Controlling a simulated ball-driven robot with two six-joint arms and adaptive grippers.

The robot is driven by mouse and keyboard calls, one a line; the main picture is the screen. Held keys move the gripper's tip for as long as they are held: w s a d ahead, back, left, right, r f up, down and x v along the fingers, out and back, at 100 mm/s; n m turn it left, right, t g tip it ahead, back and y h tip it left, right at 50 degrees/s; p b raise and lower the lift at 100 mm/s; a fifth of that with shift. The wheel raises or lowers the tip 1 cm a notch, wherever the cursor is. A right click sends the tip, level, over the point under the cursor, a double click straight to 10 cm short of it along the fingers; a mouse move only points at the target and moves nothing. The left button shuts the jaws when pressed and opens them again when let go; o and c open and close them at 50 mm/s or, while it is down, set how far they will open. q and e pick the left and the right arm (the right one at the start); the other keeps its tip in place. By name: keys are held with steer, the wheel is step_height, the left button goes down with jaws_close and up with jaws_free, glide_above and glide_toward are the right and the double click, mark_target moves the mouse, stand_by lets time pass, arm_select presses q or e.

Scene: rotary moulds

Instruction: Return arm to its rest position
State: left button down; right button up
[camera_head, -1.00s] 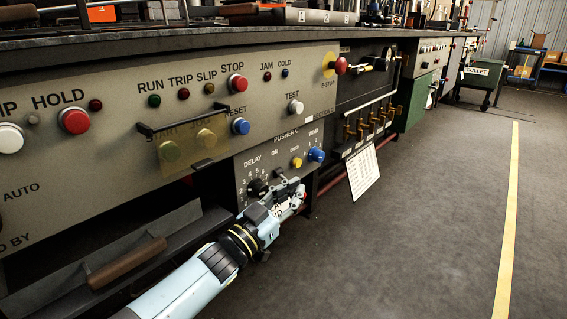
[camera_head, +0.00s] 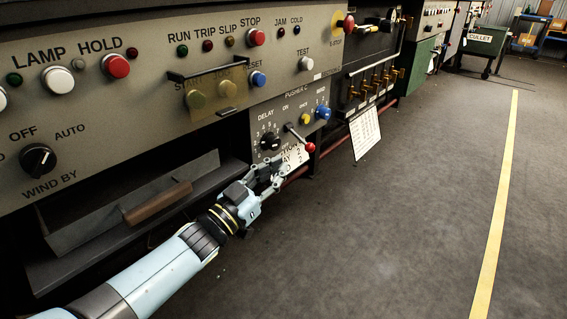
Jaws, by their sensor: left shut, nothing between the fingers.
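My left gripper (camera_head: 274,171) shows in the head view, at the end of my pale blue arm coming in from the lower left. Its fingers are shut with nothing between them. It is just below and left of a lever (camera_head: 298,138) with a red knob (camera_head: 310,147) on the PUSHER panel (camera_head: 284,104). It looks apart from the knob. A white label behind the fingers is partly hidden. My right gripper is out of view.
The grey control panel (camera_head: 130,110) with buttons and a hinged clear guard (camera_head: 212,93) runs along the left. A drawer-like tray (camera_head: 100,225) with a brown handle (camera_head: 157,202) juts out beside my arm. The floor (camera_head: 390,235) to the right is clear.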

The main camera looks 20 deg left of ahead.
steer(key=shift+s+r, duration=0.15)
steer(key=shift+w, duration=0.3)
